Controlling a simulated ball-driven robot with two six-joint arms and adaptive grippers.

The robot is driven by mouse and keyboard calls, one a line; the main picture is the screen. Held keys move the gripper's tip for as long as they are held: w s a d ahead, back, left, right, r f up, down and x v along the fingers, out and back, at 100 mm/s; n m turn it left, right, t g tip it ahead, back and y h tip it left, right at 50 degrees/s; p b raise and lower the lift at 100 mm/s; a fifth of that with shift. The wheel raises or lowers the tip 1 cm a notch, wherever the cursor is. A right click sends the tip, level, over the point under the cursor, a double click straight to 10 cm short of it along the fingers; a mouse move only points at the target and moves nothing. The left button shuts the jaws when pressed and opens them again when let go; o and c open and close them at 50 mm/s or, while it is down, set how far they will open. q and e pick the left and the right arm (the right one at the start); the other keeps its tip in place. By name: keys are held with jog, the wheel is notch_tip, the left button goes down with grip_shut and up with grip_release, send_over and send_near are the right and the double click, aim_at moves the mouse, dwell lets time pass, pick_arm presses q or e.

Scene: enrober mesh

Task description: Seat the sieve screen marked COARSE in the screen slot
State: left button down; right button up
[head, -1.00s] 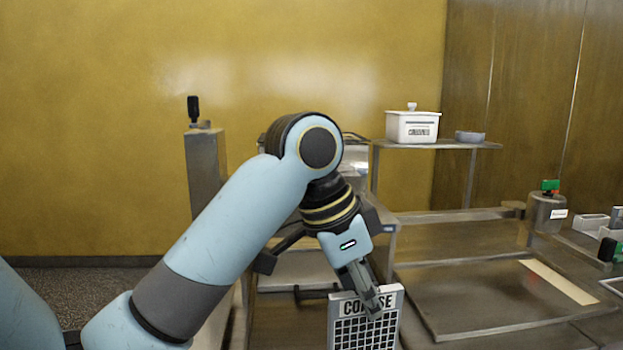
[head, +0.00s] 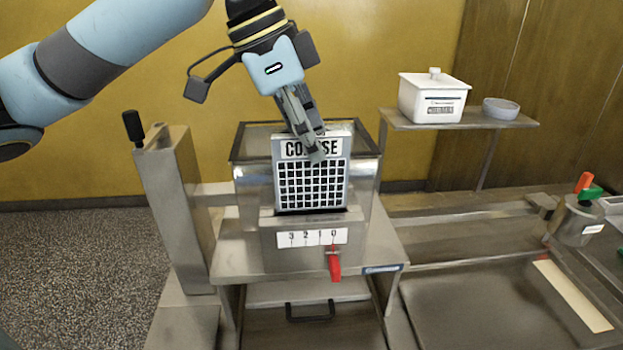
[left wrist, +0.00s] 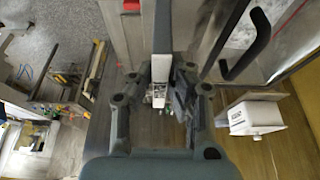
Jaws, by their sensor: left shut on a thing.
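The screen marked COARSE (head: 311,186) is a grey framed plate with a black-and-white grid, held upright in the head view. My left gripper (head: 314,150) is shut on its top edge, over the right part of the lettering. The screen stands in front of the metal hopper (head: 362,185). Its lower edge is at the dark screen slot (head: 352,212) on top of the front housing; I cannot tell how far it is in. My left gripper also shows in the left wrist view (left wrist: 160,95). My right gripper is not in view.
Below the slot is a 3-2-1-0 scale (head: 312,237) with a red lever (head: 335,264) near 0. A metal post (head: 172,205) with a black handle stands left. A shelf (head: 465,121) at right holds a white lidded box (head: 433,98) and a grey bowl (head: 501,108).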

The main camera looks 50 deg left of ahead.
pick_arm(q)
send_over(323, 206)
jog(key=a, duration=0.2)
jog(key=f, duration=0.4)
jog(key=shift+s+d+f+p, duration=0.15)
jog(key=shift+s+f+p, duration=0.1)
jog(key=shift+s+p, duration=0.1)
jog(key=shift+f+b, duration=0.3)
jog(key=shift+f, duration=0.7)
jog(key=c, duration=1.3)
grip_release()
jog(key=shift+r, duration=0.15)
